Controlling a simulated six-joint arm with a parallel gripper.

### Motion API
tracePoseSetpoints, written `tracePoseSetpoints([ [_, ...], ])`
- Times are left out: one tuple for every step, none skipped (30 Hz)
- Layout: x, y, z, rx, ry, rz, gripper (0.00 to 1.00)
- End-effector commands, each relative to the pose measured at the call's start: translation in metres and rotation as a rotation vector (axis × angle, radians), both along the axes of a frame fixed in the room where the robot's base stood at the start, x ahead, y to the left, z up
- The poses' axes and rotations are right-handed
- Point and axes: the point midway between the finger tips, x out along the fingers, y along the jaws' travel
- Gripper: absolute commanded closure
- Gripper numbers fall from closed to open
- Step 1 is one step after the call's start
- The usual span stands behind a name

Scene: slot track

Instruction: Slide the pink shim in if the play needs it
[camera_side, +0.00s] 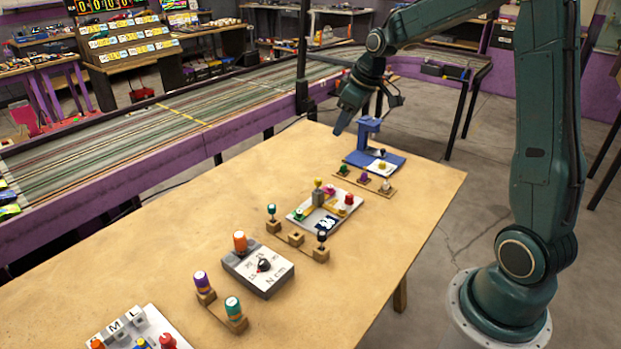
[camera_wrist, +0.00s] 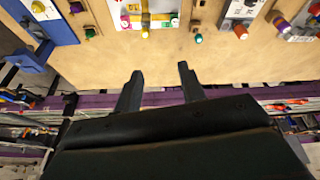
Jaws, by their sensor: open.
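A small pink piece (camera_side: 329,191), which may be the pink shim, sits on the back part of a white board (camera_side: 299,216) in the middle of the table. The board also carries a grey block with a yellow knob (camera_side: 318,184), a red knob (camera_side: 349,199) and a green one. In the wrist view a pink piece (camera_wrist: 125,22) shows on the white board at the top edge. Which part has the play, and how much, I cannot tell. My gripper (camera_wrist: 159,72) is open and empty, above the table near its far edge; it also shows in the side view (camera_side: 341,127).
A blue stand (camera_side: 368,130) is close to my gripper. Wooden strips with coloured knobs (camera_side: 364,179) lie between the boards. A grey dial box (camera_side: 258,268) and a lettered board (camera_side: 140,328) stand toward the front. The table's left side (camera_side: 150,225) is clear.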

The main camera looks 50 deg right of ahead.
Motion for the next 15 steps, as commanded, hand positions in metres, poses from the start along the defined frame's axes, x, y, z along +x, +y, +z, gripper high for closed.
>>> tracePoseSetpoints([
  [0.0, 0.0, 0.0, 0.0, 0.0, 0.0, 0.6],
  [0.0, 0.0, 0.0, 0.0, 0.0, 0.0, 0.6],
  [0.0, 0.0, 0.0, 0.0, 0.0, 0.0, 0.6],
  [0.0, -0.001, -0.001, 0.001, 0.0, 0.0, 0.6],
  [0.001, -0.002, -0.002, 0.001, 0.001, 0.0, 0.6],
  [0.002, -0.003, -0.004, 0.001, 0.001, 0.002, 0.6],
  [0.002, -0.004, -0.005, 0.002, 0.003, 0.002, 0.6],
  [0.003, -0.006, -0.007, 0.003, 0.003, 0.003, 0.6],
  [0.005, -0.01, -0.01, 0.003, 0.003, 0.005, 0.6],
  [0.007, -0.013, -0.014, 0.005, 0.004, 0.005, 0.6],
  [0.008, -0.016, -0.017, 0.005, 0.005, 0.006, 0.6],
  [0.011, -0.021, -0.023, 0.008, 0.006, 0.01, 0.6],
  [0.013, -0.025, -0.028, 0.009, 0.006, 0.013, 0.6],
  [0.015, -0.029, -0.033, 0.01, 0.006, 0.015, 0.6],
  [0.018, -0.036, -0.041, 0.013, 0.006, 0.018, 0.6],
])
